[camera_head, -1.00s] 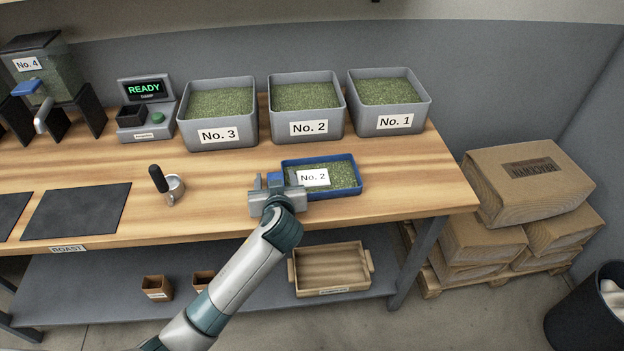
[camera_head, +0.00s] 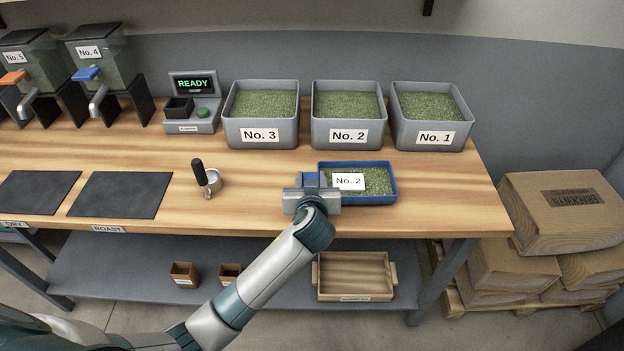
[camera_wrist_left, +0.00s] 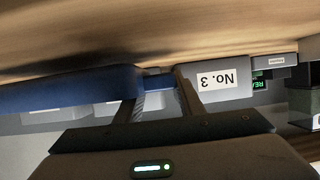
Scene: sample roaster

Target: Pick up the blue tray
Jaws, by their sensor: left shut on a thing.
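The blue tray (camera_head: 386,198) is a shallow tray of green beans with a white "No. 2" label. It is at the front of the wooden bench, below the grey bins. My left gripper (camera_head: 311,183) is at the tray's left end, shut on a blue part there. In the left wrist view, which is upside down, the two fingers (camera_wrist_left: 158,84) close on a blue piece joined to the tray's side (camera_wrist_left: 70,92). The tray looks level; I cannot tell whether it is clear of the bench top. My right gripper is not in view.
Grey bins No. 3 (camera_head: 260,114), No. 2 (camera_head: 348,112) and No. 1 (camera_head: 431,115) stand behind the tray. A scoop with a black handle (camera_head: 199,172) lies to the left. A wooden tray (camera_head: 354,277) is on the lower shelf. Sacks (camera_head: 565,212) are stacked at the right.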

